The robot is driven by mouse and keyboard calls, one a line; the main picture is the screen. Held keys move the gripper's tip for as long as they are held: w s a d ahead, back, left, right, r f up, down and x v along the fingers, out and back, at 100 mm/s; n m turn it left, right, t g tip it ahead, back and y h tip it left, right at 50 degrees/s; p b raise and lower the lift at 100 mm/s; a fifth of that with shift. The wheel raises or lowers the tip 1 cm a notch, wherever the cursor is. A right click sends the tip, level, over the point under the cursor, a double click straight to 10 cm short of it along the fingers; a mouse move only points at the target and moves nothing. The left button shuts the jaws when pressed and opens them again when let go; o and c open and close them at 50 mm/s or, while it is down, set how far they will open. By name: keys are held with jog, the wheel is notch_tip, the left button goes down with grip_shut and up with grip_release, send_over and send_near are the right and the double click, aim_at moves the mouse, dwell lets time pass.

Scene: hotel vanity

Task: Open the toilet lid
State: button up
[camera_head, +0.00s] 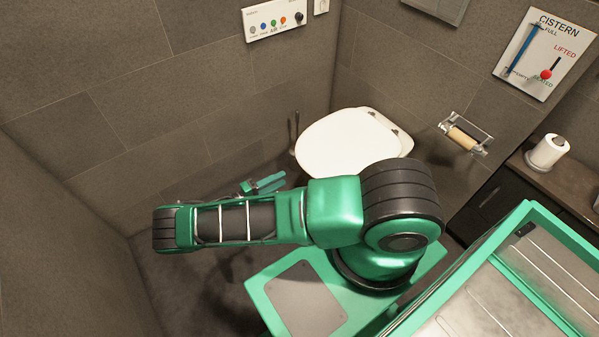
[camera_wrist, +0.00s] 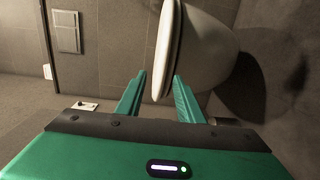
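The white toilet lid (camera_head: 350,141) lies closed over the bowl against the back wall in the head view. In the wrist view the lid's edge (camera_wrist: 167,50) shows as a pale band, with the toilet bowl (camera_wrist: 205,50) to its right. My gripper (camera_wrist: 155,82) is open, its two green fingers apart. The lid's near edge shows between the fingertips; I cannot tell whether either finger touches it. In the head view my gripper (camera_head: 265,183) is partly hidden behind my arm, low and to the left of the toilet.
A toilet-roll holder (camera_head: 465,139) is on the wall right of the toilet. A counter (camera_head: 560,187) with a paper roll (camera_head: 547,151) stands further right. A toilet brush (camera_head: 294,135) stands left of the toilet. The floor at left (camera_head: 190,275) is clear.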

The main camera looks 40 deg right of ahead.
aim_at(304, 169)
jog(key=shift+t, duration=0.5)
jog(key=d, duration=0.3)
jog(key=d+f, duration=0.1)
jog(key=d, duration=0.7)
jog(key=shift+s+f, duration=0.1)
jog(key=shift+f, duration=0.15)
jog(key=shift+a, duration=0.1)
grip_shut()
jog(key=shift+a, duration=0.1)
